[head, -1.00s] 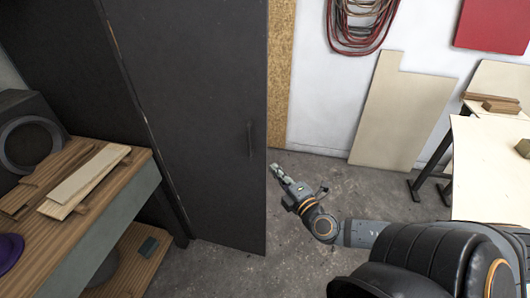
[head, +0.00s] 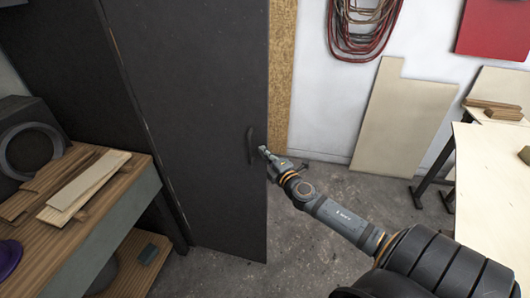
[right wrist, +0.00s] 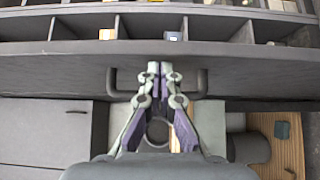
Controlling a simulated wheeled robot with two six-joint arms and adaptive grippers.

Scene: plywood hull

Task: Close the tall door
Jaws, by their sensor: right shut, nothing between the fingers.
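The tall door (head: 195,130) is a dark grey panel filling the left middle of the head view, with its free edge to the right. Its dark bar handle (head: 250,145) is near that edge, and the handle also shows in the right wrist view (right wrist: 114,84). My right gripper (head: 264,150) is shut and empty, just right of the handle by the door's free edge. In the right wrist view its fingertips (right wrist: 160,68) overlap the middle of the handle. I cannot tell whether they touch. How far the door stands open is unclear. My left gripper is not in view.
A wooden-topped bench (head: 110,185) with boards stands left of the door. A pale table (head: 490,180) stands at the right, and a plywood sheet (head: 400,120) leans on the wall. Shelf compartments (right wrist: 140,28) show beyond the door. Floor (head: 310,230) before the door is clear.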

